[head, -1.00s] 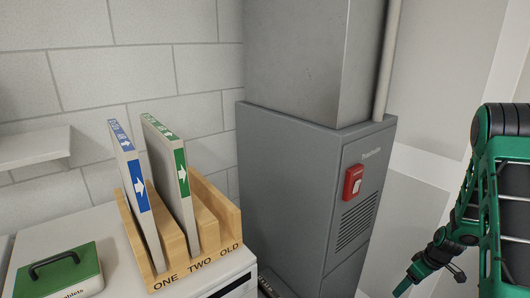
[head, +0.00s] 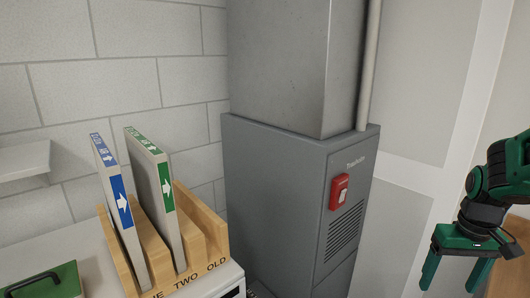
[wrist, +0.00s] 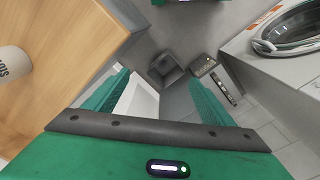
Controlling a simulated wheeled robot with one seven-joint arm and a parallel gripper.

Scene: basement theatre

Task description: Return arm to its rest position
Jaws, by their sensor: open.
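My gripper (head: 455,275) is at the right edge of the head view, green with dark joints. Its two fingers point down and stand apart, with nothing between them. In the wrist view the two green fingers of my gripper (wrist: 155,90) are spread, with floor and a white panel seen far below between them. Part of my arm is cut off by the right edge of the head view.
A wooden rack (head: 215,252) holds a blue-labelled filter (head: 120,210) and a green-labelled filter (head: 160,195). A grey furnace (head: 285,190) with a red switch (head: 339,191) stands right of it. A green case (head: 50,284) is at lower left. A wooden surface (wrist: 60,50) lies close to my gripper.

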